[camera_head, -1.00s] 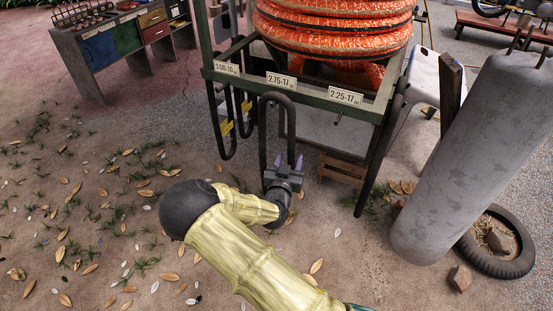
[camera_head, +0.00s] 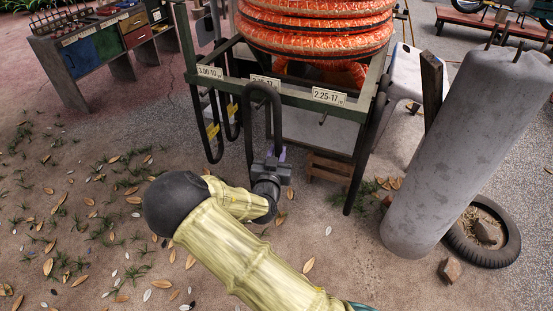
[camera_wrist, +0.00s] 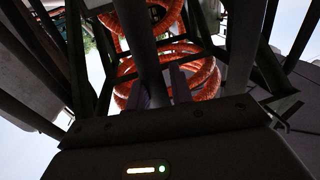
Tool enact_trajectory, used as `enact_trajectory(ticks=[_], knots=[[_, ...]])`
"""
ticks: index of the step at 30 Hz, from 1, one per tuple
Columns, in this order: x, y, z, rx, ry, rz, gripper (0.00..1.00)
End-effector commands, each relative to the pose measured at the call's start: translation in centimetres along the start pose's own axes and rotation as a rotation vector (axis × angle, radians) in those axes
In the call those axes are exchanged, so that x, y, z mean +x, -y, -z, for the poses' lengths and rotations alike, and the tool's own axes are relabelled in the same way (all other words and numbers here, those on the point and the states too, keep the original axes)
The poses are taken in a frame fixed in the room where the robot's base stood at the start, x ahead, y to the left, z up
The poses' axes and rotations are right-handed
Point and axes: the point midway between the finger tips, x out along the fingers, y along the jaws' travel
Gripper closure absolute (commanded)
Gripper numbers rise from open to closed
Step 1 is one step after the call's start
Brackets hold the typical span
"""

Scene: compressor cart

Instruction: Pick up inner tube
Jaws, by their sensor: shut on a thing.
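A black inner tube (camera_head: 249,116) stands as a narrow upright loop at the front of the rack. Its top bend covers part of the middle size label, 2.75-17. My gripper (camera_head: 271,154) is shut on the lower part of this tube, in front of the rack and below its front rail. In the wrist view, the dark tube (camera_wrist: 146,50) runs up from between the fingers (camera_wrist: 162,88). The lower end of the loop is hidden behind my gripper.
The green metal rack (camera_head: 292,96) holds stacked orange-wrapped tires (camera_head: 315,28). More black tubes (camera_head: 207,135) hang at its left, near the 3.00-10 label. Leaf-strewn ground at left is open.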

Motion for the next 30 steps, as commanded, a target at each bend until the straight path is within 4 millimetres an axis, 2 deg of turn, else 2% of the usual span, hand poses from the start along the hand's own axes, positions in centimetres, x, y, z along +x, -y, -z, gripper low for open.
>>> enact_trajectory(ticks=[1,5,12,18,24,30], knots=[[-1.3,0.2,-0.3,-0.001,0.005,0.003,1.0],[-4.3,0.1,-0.3,-0.002,0.005,0.004,1.0],[-10.9,0.2,-0.3,-0.002,0.005,0.005,1.0],[-15.5,0.1,-0.3,-0.002,0.004,0.004,1.0],[-17.6,0.0,-0.2,-0.001,0.002,0.002,1.0],[-17.9,0.0,-0.2,-0.002,0.003,0.001,1.0]])
